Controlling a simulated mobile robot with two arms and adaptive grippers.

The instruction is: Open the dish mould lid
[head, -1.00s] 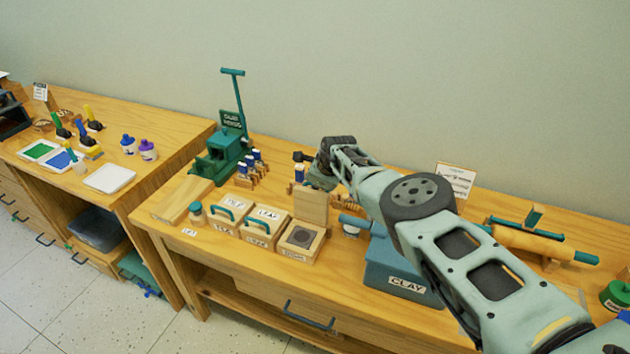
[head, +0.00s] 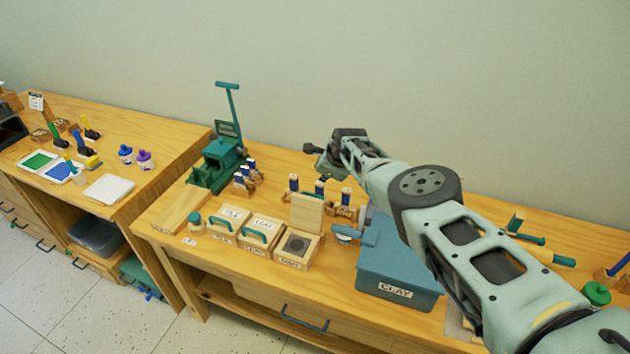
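Three small wooden mould boxes stand in a row on the bench. The left box (head: 225,232) and the middle box (head: 258,247) have shut lids with teal handles. The right box (head: 297,262) is open and shows a dark round hollow; its label is too small to read surely. Its wooden lid (head: 306,214) stands upright at the back edge. My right gripper (head: 315,158) is above and behind this lid, apart from it, with nothing seen in it. My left gripper is out of view.
A blue clay box (head: 398,268) stands right of the moulds, below my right arm. A green press (head: 217,162) and several small blue-topped tools stand behind. A second bench (head: 120,200) with paints is at the left.

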